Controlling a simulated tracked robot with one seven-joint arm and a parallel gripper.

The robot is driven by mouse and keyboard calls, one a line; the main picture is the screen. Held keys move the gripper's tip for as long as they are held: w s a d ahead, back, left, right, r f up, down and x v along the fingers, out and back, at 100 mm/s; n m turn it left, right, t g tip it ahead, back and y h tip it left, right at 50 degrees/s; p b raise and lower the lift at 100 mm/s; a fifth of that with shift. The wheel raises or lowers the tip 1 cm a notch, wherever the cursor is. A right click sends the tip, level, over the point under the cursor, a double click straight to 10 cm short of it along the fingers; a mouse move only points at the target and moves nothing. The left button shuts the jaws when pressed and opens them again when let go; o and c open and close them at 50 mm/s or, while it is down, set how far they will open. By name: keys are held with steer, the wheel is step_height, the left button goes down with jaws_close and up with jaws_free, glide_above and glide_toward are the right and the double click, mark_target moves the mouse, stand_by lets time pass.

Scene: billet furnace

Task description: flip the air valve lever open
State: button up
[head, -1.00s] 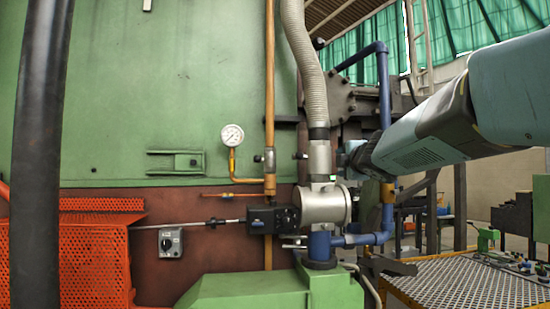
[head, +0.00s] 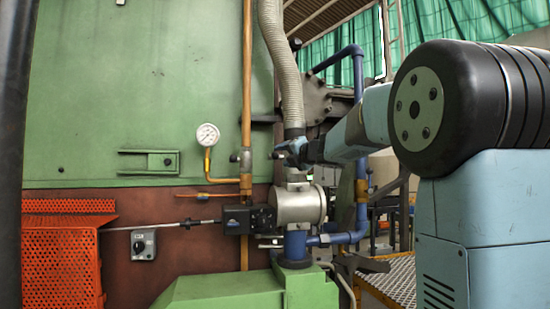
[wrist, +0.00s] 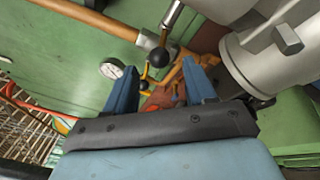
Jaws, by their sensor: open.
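The air valve lever appears to be the short silver rod with a black ball knob (wrist: 158,57) in the wrist view. It lies beyond my fingertips, roughly between them in the picture, with no visible contact. In the head view a small dark knob (head: 274,155) sticks out left of the grey vertical pipe, beside my gripper (head: 287,151). My gripper's two blue fingers (wrist: 160,78) are apart with nothing between them. In the head view, my gripper and wrist hide part of the pipe where the lever joins.
A silver valve body (head: 298,204) stands below my gripper, above a blue pipe (head: 296,245). A brass pipe (head: 246,100) and a pressure gauge (head: 207,134) are to the left. A ribbed hose (head: 278,60) rises above. Grey cylindrical fittings (wrist: 275,45) crowd the wrist view's right side.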

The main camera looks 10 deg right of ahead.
mark_target(276, 157)
steer(key=shift+x, duration=3)
steer(key=shift+c, duration=0.2)
jaws_close()
steer(key=shift+a, duration=0.2)
steer(key=shift+d+f, duration=0.1)
steer(key=shift+d, duration=0.2)
